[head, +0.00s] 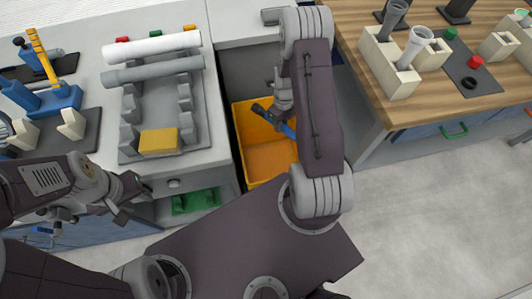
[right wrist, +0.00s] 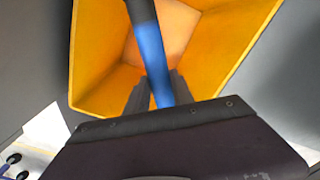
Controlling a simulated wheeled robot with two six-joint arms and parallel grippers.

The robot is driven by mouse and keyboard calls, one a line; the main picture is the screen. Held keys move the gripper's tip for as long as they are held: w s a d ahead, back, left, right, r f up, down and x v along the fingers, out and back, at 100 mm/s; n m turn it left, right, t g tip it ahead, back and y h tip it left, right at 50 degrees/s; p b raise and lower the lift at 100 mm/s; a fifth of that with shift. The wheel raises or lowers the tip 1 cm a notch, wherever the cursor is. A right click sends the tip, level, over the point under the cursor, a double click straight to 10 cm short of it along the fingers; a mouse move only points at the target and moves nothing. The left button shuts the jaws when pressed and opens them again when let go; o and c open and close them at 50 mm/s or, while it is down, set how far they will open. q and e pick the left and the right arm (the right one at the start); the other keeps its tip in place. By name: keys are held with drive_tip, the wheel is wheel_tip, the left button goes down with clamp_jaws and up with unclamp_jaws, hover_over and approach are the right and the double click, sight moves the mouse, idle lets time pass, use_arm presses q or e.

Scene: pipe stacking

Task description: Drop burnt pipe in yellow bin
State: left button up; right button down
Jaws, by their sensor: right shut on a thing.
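The burnt pipe is blue with a dark, blackened end, best seen in the right wrist view (right wrist: 152,58). In the head view it shows only in part (head: 289,131), with my right arm covering some of it. My right gripper (head: 279,115) is shut on the pipe and holds it over the yellow bin (head: 237,125). The bin's orange-yellow inside (right wrist: 92,58) fills much of the right wrist view below the pipe. My left gripper (head: 138,198) is empty, with its fingers apart, at the front edge of the left counter.
A grey rack (head: 195,118) on the left counter bears a white pipe (head: 150,47), a grey pipe (head: 152,69) and a yellow block (head: 159,142). A wooden table (head: 440,80) with cream holders (head: 392,65) stands right of the bin. Grey cabinet sides flank the bin.

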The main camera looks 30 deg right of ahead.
drive_tip(key=shift+s, duration=0.2)
wheel_tip(320, 180, down, 6)
drive_tip(key=b, duration=0.6)
drive_tip(key=shift+r, duration=0.1)
drive_tip(key=c, duration=1)
unclamp_jaws()
wheel_tip(320, 180, up, 9)
drive_tip(key=p, duration=0.3)
drive_tip(key=shift+p, duration=0.3)
